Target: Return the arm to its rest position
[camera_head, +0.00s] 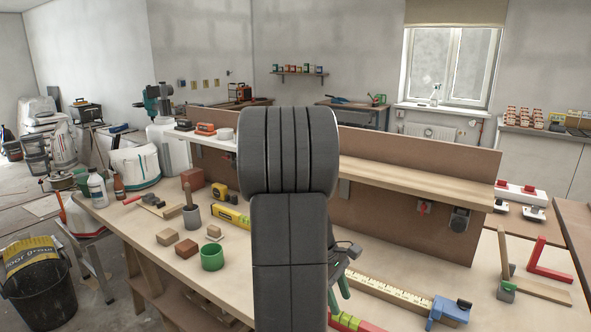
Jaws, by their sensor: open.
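My arm (290,230) stands upright and folded in the middle of the head view, its dark grey links close to the camera. It covers the centre of the workbench (240,290). My gripper (345,265) shows only in part at the right edge of the arm, above the bench. It is open, and I see nothing held in it. Most of the gripper is hidden behind the arm links.
A ruler (390,291) and a blue clamp (450,311) lie right. A raised shelf (420,181) runs behind.

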